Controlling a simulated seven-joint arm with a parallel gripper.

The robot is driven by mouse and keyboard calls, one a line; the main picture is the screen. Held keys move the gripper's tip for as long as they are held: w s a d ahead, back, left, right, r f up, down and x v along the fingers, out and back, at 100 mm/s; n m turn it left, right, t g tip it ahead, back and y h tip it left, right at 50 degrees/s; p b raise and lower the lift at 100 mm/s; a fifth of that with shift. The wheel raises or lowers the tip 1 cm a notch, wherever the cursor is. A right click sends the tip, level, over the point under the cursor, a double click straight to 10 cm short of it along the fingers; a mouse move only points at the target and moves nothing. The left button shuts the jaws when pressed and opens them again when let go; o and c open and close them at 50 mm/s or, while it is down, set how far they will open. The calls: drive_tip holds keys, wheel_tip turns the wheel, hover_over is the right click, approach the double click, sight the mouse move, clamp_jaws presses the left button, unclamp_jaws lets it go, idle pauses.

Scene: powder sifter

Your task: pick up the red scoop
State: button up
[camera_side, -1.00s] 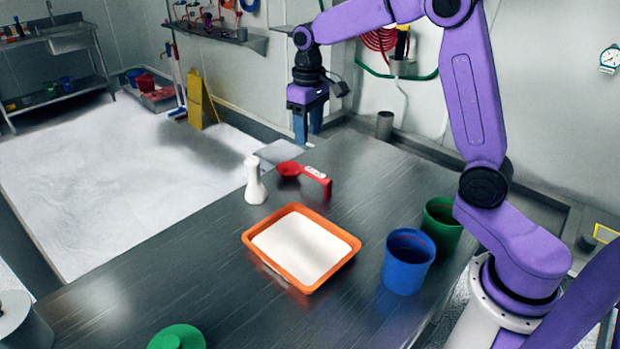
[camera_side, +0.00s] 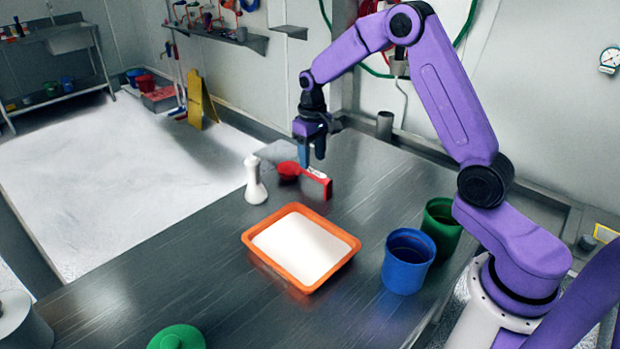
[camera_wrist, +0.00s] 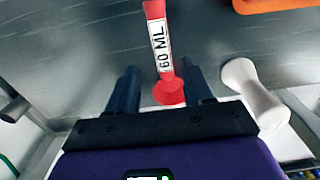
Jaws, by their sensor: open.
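The red scoop (camera_side: 290,171) stands on the dark metal table near its far edge, with a handle that ends in an upright red block. In the wrist view the scoop (camera_wrist: 154,10) shows a white label reading 60 ML and lies between the two fingers. My gripper (camera_side: 309,160) is open, its blue fingers low at the scoop's handle. In the wrist view the fingers of my gripper (camera_wrist: 160,85) stand apart on both sides of the scoop. I cannot tell whether they touch it.
A white bottle-shaped object (camera_side: 255,185) stands left of the scoop, close to the right finger in the wrist view (camera_wrist: 250,90). An orange tray (camera_side: 250,243) of white powder lies nearer the camera. Blue (camera_side: 407,270) and green (camera_side: 441,228) cups stand at right.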

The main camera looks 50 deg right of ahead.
sight(310, 170)
drive_tip(key=shift+w+a+f, duration=0.1)
drive_tip(key=shift+a+f, duration=0.05)
drive_tip(key=shift+f, duration=1.65)
drive_tip(key=shift+w+a+f, duration=0.1)
drive_tip(key=shift+f, duration=1.65)
clamp_jaws()
